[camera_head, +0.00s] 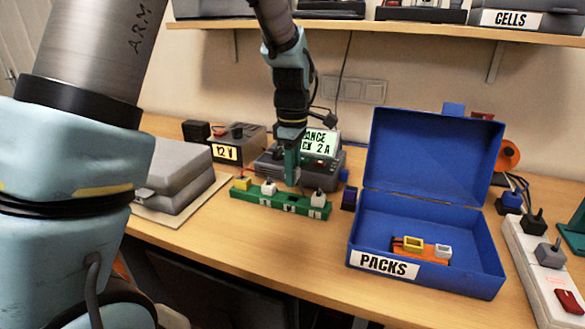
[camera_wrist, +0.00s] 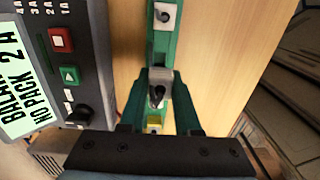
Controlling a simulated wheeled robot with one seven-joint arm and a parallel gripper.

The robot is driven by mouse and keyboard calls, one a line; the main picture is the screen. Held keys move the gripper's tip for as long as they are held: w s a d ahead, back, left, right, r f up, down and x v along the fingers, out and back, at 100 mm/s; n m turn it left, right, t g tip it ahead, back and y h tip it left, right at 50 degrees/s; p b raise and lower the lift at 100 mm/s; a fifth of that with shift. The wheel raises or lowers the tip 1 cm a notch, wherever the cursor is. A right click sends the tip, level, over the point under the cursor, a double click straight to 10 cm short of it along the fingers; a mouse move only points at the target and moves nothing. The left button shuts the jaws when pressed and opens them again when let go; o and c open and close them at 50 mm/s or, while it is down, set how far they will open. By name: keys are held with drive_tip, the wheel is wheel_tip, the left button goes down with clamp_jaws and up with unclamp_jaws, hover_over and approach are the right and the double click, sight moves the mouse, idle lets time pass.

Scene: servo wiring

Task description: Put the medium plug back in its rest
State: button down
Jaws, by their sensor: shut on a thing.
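My gripper (camera_wrist: 158,82) is shut on a pale plug with a dark top (camera_wrist: 157,92), which I take to be the medium plug. In the head view my gripper (camera_head: 291,183) points down over the green rest strip (camera_head: 291,208), and its fingers hide the held plug. Whether the plug is seated in the strip or just above it I cannot tell. A yellow plug (camera_head: 242,183) and a white plug (camera_head: 268,187) stand to the left of my fingers; another white plug (camera_head: 317,198) stands at the strip's right end.
A charger (camera_head: 328,163) with a lit screen stands behind the strip, beside a 12 V supply (camera_head: 236,145). An open blue box (camera_head: 480,272) at right holds a pack (camera_head: 425,250). A grey case (camera_head: 180,175) lies at left, a power strip (camera_head: 545,270) far right. The front table is clear.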

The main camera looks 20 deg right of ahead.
drive_tip(key=shift+f+b, duration=0.7)
drive_tip(key=shift+f, duration=0.95)
drive_tip(key=shift+p, duration=0.75)
idle(0.4)
drive_tip(key=shift+f+b, duration=0.5)
drive_tip(key=shift+f, duration=0.35)
drive_tip(key=c, duration=0.5)
unclamp_jaws()
drive_tip(key=shift+c, duration=0.2)
wheel_tip(320, 180, up, 11)
drive_tip(key=shift+f+b, duration=0.1)
drive_tip(key=shift+b, duration=0.7)
